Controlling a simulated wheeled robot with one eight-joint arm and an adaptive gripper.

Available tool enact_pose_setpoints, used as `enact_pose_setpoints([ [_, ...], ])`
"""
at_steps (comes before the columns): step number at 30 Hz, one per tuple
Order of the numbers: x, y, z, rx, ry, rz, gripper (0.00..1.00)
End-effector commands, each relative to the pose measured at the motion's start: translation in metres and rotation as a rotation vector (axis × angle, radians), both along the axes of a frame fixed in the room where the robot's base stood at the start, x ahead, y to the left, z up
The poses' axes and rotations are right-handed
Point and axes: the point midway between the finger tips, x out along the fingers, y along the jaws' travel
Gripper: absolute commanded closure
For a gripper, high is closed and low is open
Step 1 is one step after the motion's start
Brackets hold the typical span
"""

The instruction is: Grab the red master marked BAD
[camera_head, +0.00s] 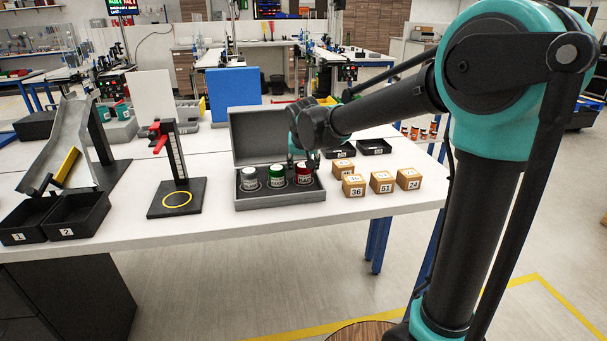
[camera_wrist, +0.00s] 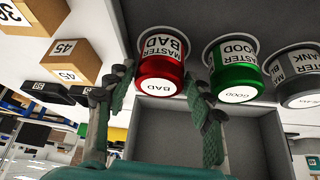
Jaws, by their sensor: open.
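The red master marked BAD (camera_wrist: 162,62) sits in the grey case, at the right end of a row of three in the head view (camera_head: 304,173). The green master marked GOOD (camera_wrist: 233,72) stands beside it, and a grey master marked BLANK (camera_wrist: 297,76) is beyond. The open case (camera_head: 280,197) lies on the white table with its lid raised behind. My gripper (camera_wrist: 160,95) is open, its two green fingers on either side of the red master's lower part in the wrist view. Whether the fingers touch it cannot be told. In the head view my gripper (camera_head: 303,160) is right above the red master.
Several numbered wooden blocks (camera_head: 382,182) stand right of the case. Black trays (camera_head: 374,146) lie behind them. A stand with a red clamp (camera_head: 176,170) is left of the case. A ramp (camera_head: 72,140) and black bins (camera_head: 76,215) are at far left.

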Motion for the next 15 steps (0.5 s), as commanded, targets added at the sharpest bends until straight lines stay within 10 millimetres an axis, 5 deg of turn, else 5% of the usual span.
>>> enact_pose_setpoints([
  [12,0.010,0.001,-0.017,0.000,0.000,0.001,0.47],
  [15,0.010,0.001,-0.017,0.000,0.000,0.001,0.57],
])
